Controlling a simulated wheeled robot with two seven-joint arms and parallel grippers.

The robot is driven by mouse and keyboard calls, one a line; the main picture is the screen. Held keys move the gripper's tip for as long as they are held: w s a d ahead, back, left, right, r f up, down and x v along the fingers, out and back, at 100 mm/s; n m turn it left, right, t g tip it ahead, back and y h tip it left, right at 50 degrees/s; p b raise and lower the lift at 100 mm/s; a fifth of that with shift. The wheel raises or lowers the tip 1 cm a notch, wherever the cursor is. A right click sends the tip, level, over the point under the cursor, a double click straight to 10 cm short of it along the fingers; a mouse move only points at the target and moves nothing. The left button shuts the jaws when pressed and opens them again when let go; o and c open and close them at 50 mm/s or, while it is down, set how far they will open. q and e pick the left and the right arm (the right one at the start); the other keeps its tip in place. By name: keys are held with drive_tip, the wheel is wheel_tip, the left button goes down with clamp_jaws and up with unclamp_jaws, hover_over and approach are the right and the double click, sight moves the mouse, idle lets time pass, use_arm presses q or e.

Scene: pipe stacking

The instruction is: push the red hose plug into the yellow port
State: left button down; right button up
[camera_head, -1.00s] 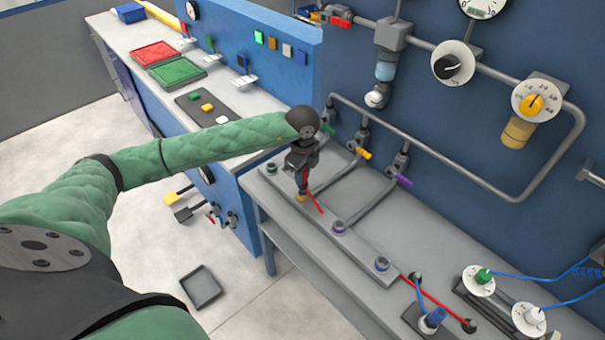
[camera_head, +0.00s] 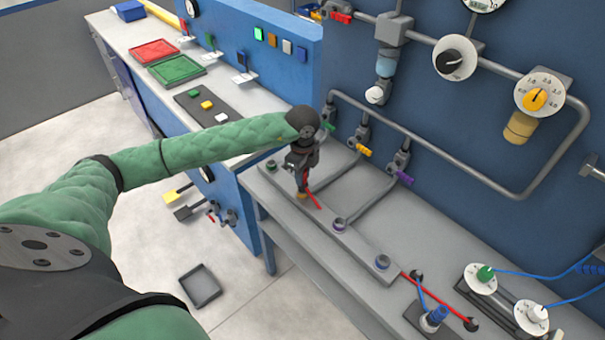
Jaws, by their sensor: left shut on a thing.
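My left gripper (camera_head: 303,184) points down over the grey port strip (camera_head: 361,246) and is shut on the red hose plug. The plug is mostly hidden between the fingers; a short piece of red hose (camera_head: 314,199) shows beside them. The yellow port (camera_head: 301,196) is directly below the fingertips and partly covered by them. Whether the plug is inside the port or just above it, I cannot tell. My right gripper is not in view.
A green port (camera_head: 271,166), a purple port (camera_head: 340,224) and a blue port (camera_head: 382,262) sit on the same strip. Grey pipes with coloured valve handles rise behind it. Another stretch of red hose (camera_head: 435,288) lies at the right, near a blue plug (camera_head: 436,316).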

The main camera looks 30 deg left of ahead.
use_arm(q)
drive_tip(key=shift+f+b, duration=0.8)
drive_tip(key=shift+f, duration=0.2)
idle(0.3)
drive_tip(key=c, duration=1.1)
unclamp_jaws()
drive_tip(key=shift+r, duration=0.1)
